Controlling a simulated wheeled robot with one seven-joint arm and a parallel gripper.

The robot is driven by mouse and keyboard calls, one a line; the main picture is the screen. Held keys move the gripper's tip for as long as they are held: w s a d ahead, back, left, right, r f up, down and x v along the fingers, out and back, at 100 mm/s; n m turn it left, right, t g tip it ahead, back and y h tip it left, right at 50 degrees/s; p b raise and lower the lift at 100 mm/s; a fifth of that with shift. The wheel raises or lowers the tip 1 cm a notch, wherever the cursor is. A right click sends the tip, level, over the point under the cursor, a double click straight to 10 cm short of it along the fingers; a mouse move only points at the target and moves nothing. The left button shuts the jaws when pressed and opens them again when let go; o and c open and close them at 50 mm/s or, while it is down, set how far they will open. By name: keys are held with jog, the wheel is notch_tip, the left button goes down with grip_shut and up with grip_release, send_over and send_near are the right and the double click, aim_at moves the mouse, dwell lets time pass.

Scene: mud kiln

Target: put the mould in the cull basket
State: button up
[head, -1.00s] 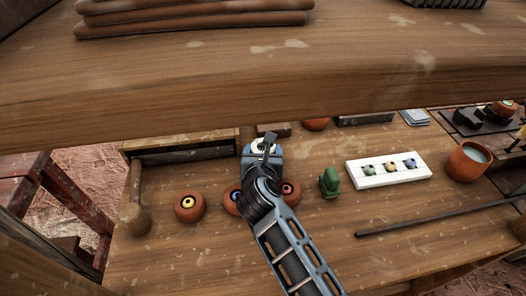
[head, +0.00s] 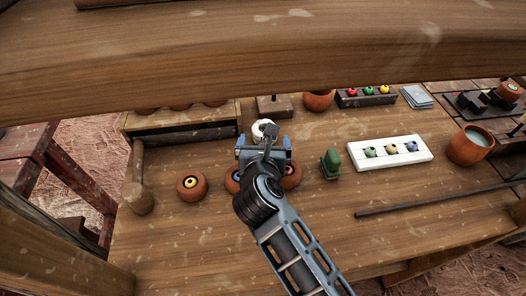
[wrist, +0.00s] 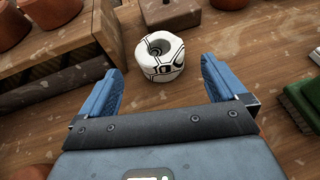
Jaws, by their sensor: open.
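A round white block with dark seam lines and a hole in its top, which looks like the mould (head: 262,127), stands on the workbench. The wrist view shows the mould (wrist: 160,56) just beyond and between my fingertips, not touched by them. My gripper (head: 264,142) is open and empty; its two blue fingers (wrist: 163,78) are spread wide on either side of the mould. In the head view my gripper hides the mould's near part. I cannot make out a cull basket in either view.
Brown round pots with coloured centres (head: 191,184) stand left of and below my arm. A green object (head: 330,164) and a white tray (head: 420,158) are to the right. A wooden rack (wrist: 58,62) stands close left of the mould. A thick shelf (head: 200,75) overhangs the bench.

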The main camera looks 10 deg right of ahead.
jog(key=v, duration=0.6)
jog(key=shift+s+r, duration=0.1)
jog(key=s+d+n+h, duration=0.1)
jog(key=d, duration=0.2)
jog(key=s+d+n+t, duration=0.1)
jog(key=s+d, duration=0.1)
jog(key=d, duration=0.1)
jog(key=s+d+n+h, duration=0.1)
jog(key=d, duration=0.2)
jog(key=shift+s+r+t+h, duration=0.3)
jog(key=shift+r, duration=0.05)
jog(key=s+d+r+n+t+h, duration=0.1)
jog(key=s+d+r+n+t, duration=0.25)
jog(key=s+d+n, duration=0.45)
jog(key=s+r+n+g+y, duration=0.1)
jog(key=s+r+n+y, duration=0.1)
jog(key=s+n, duration=1)
jog(key=s+a+r+n+g+y, duration=0.1)
jog(key=s+n+y, duration=0.3)
jog(key=s+n, duration=0.9)
jog(key=shift+a+r+n+g, duration=0.2)
jog(key=shift+r+n+g, duration=0.2)
jog(key=shift+n+g, duration=0.2)
jog(key=shift+o, duration=0.2)
jog(key=shift+s+n+g, duration=0.25)
jog(key=shift+s+n, duration=0.15)
jog(key=shift+n, duration=0.1)
jog(key=shift+a, duration=0.1)
